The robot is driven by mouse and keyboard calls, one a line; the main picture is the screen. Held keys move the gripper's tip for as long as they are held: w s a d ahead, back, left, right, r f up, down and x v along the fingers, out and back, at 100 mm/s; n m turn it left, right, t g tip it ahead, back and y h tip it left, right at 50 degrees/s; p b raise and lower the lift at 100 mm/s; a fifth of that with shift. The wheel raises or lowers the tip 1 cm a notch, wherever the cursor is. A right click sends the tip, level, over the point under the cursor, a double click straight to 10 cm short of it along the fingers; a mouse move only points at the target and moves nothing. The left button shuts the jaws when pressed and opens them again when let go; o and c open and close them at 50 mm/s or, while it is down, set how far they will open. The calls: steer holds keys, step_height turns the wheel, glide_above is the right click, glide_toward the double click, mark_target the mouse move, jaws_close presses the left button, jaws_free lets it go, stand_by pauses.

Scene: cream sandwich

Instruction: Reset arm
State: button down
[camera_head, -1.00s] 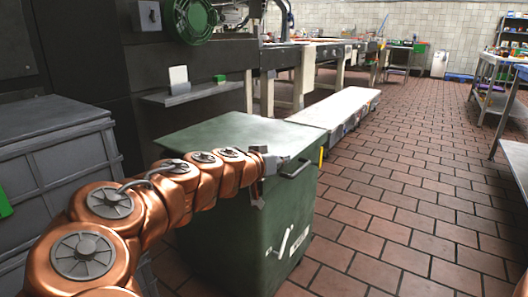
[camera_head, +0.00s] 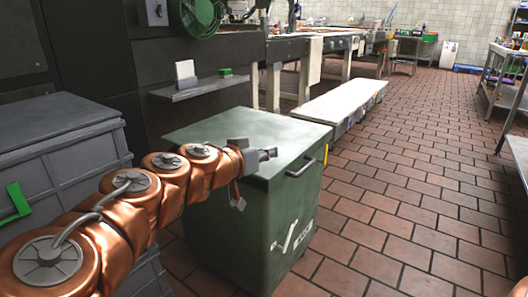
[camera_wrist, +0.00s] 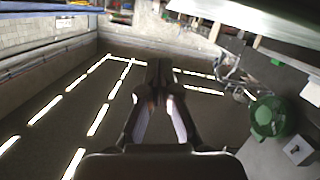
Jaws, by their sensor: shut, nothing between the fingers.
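My copper-coloured arm reaches in from the lower left in the head view. My gripper (camera_head: 268,154) is at its end, in front of and over the near top of a green bin (camera_head: 250,225). It looks empty. In the wrist view my gripper (camera_wrist: 160,72) points toward a ceiling with bright strip lights, and its two dark fingers are together with nothing between them. I cannot tell from the head view whether the gripper touches the bin lid.
Grey crates (camera_head: 60,130) stand at the left. A small shelf (camera_head: 200,88) and a green round fan (camera_head: 203,15) are on the dark machine behind. A low white bench (camera_head: 345,100) stands beyond the bin. The brick-tiled floor (camera_head: 420,190) at right is clear.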

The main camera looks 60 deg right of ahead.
steer(key=shift+v, duration=0.8)
steer(key=shift+s, duration=0.1)
steer(key=s+a+r+n+y+p, duration=0.3)
steer(key=a+r+n+y+p, duration=0.2)
steer(key=a+r+p, duration=0.3)
steer(key=s+a+r+n+y+p, duration=0.4)
steer(key=a+r+p, duration=0.4)
steer(key=a+p, duration=0.6)
steer(key=s+a+r+n+y+p, duration=0.3)
steer(key=a+r+n+y+p, duration=0.3)
steer(key=p, duration=1.7)
steer(key=a+r+n, duration=0.1)
steer(key=a+r, duration=0.1)
steer(key=a, duration=0.3)
steer(key=shift+s+r+g, duration=0.2)
steer(key=shift+s+g, duration=0.2)
